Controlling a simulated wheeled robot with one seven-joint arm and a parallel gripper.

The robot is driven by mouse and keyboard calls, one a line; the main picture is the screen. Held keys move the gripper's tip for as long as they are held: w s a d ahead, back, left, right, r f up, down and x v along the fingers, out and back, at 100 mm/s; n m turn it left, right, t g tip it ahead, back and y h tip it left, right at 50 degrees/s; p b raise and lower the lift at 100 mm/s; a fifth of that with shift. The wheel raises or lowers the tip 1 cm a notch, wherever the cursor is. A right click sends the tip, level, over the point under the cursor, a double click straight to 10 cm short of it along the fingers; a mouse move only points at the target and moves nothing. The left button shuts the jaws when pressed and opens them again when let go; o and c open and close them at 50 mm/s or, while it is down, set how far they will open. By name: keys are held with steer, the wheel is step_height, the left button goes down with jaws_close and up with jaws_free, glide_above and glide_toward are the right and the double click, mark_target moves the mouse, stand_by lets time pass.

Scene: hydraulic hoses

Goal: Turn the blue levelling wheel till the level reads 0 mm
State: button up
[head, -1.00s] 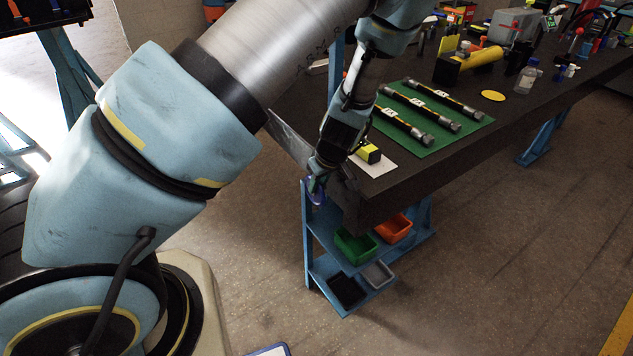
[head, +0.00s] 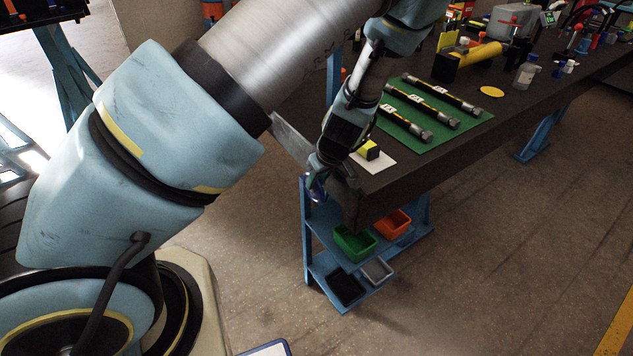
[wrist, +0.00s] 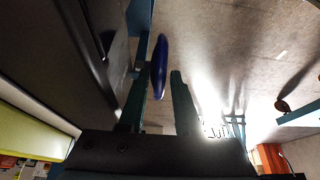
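The blue levelling wheel (head: 318,188) is at the near left corner of the dark bench, below the top, partly hidden by my gripper (head: 315,176). In the wrist view the wheel (wrist: 160,65) shows nearly edge-on between the two fingers of my gripper (wrist: 163,85). The fingers are apart, with a gap between the wheel and the right finger; whether the left finger touches it I cannot tell. A yellow and black block (head: 369,149), possibly the level, sits on a white sheet on the bench; its reading is too small to make out.
The bench (head: 400,188) runs to the back right. A green mat (head: 455,133) with hoses lies beyond the white sheet (head: 380,165). Green (head: 355,243) and orange (head: 392,224) bins stand on the blue shelf frame below. The floor to the right is clear.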

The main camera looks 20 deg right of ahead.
steer(key=v, duration=1)
steer(key=shift+b, duration=0.4)
steer(key=shift+f, duration=0.1)
